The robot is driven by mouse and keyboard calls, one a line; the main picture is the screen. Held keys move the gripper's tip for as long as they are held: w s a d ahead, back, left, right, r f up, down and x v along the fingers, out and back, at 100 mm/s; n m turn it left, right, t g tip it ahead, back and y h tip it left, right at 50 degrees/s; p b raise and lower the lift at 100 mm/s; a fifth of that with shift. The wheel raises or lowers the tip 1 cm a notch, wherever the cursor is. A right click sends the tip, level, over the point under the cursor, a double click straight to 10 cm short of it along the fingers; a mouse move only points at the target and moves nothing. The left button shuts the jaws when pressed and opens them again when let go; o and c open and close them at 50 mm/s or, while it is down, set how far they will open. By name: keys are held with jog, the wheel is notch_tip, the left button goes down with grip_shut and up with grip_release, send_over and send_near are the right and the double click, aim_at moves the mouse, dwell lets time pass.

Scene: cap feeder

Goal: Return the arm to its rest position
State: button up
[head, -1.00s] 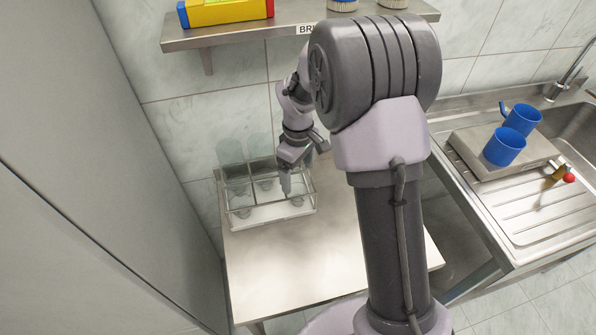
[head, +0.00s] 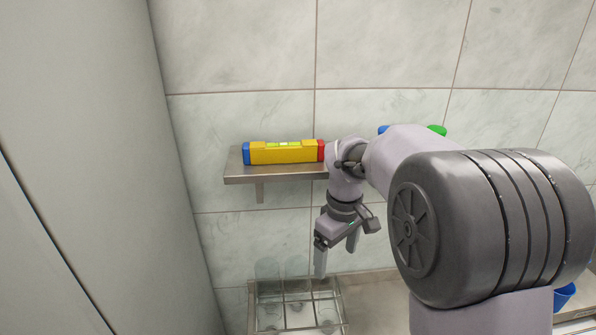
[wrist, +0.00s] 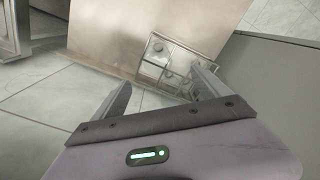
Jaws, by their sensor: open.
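My gripper (head: 337,262) hangs from my arm in the head view, fingers pointing down, above and near the right part of the divided rack. In the wrist view my gripper (wrist: 162,92) shows its two fingers spread wide with nothing between them. The rack (head: 256,308) is a clear-walled tray with compartments holding clear glass-like items; the frame's lower edge cuts it off. It also shows in the wrist view (wrist: 176,60), beyond the fingers and apart from them. My upper arm hides part of the wall and shelf.
A metal shelf (head: 236,176) on the tiled wall carries a yellow level (head: 283,152) with blue and red ends. Blue and green tops show behind my arm. A tall grey panel (head: 100,150) stands at left. A blue mug (head: 563,297) is partly visible at lower right.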

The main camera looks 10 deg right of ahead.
jog(key=s+a+m+t+b, duration=0.1)
jog(key=s+m+b, duration=0.1)
jog(key=s, duration=0.5)
jog(key=s+a+r+m+t+y+b, duration=0.1)
jog(key=s+m+t+b, duration=0.1)
jog(key=s+m, duration=0.3)
jog(key=s+a+m+t+b, duration=0.1)
jog(key=s+m+t+b, duration=0.1)
jog(key=s, duration=0.9)
jog(key=shift+s+a+r+m+y+b, duration=0.15)
jog(key=shift+s+a+m+y+b, duration=0.25)
jog(key=shift+m, duration=0.7)
jog(key=shift+w+d, duration=0.1)
